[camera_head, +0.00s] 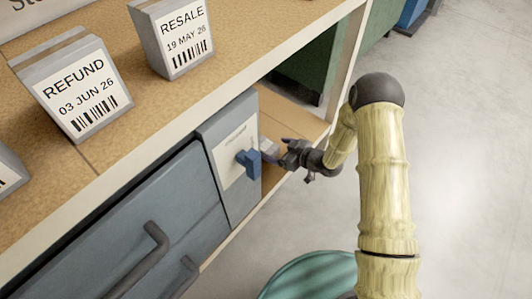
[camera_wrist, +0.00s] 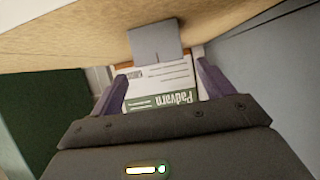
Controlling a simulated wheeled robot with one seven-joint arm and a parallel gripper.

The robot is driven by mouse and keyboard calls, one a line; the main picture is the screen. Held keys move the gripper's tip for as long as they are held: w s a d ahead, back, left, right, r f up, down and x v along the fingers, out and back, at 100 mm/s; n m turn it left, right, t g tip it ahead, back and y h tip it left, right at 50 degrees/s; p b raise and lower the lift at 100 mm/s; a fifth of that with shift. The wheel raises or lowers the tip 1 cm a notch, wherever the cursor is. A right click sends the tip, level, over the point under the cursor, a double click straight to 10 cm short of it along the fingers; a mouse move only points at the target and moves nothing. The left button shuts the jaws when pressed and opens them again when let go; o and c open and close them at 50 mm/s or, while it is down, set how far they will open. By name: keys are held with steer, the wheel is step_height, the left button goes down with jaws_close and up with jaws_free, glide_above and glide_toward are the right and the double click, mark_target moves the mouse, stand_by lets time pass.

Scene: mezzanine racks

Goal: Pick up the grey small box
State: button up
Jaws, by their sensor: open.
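A small plain grey box (camera_wrist: 155,42) shows at the top middle of the wrist view, against the tan board, beyond my fingertips. My gripper (camera_wrist: 160,85) is open, its two dark purple fingers apart and nothing clamped between them. A white and green pack marked "Padvarn" (camera_wrist: 160,85) shows between the fingers, its print upside down; the grey box overlaps its edge. In the head view my gripper (camera_head: 285,152) reaches under the upper board into the lower bay. A small grey shape (camera_head: 268,150) at its tip may be the grey box; this is too small to tell.
A blue-grey cabinet (camera_head: 228,125) with a blue handle (camera_head: 250,163) stands close beside my gripper. A green bin (camera_head: 310,58) is on the other side. Labelled grey boxes, REFUND (camera_head: 80,95) and RESALE (camera_head: 180,42), stand on the upper board (camera_head: 130,125). The floor at right is clear.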

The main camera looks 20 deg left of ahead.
mark_target(270, 148)
steer(key=shift+x, duration=0.85)
steer(key=shift+w+a+f+b, duration=0.1)
steer(key=shift+a+f+b, duration=0.1)
steer(key=shift+b, duration=0.3)
steer(key=b+x, duration=0.3)
steer(key=x, duration=0.1)
steer(key=shift+a+f+b, duration=0.25)
steer(key=shift+a+b, duration=0.05)
steer(key=shift+b, duration=0.05)
steer(key=c, duration=1.1)
steer(key=shift+r, duration=0.2)
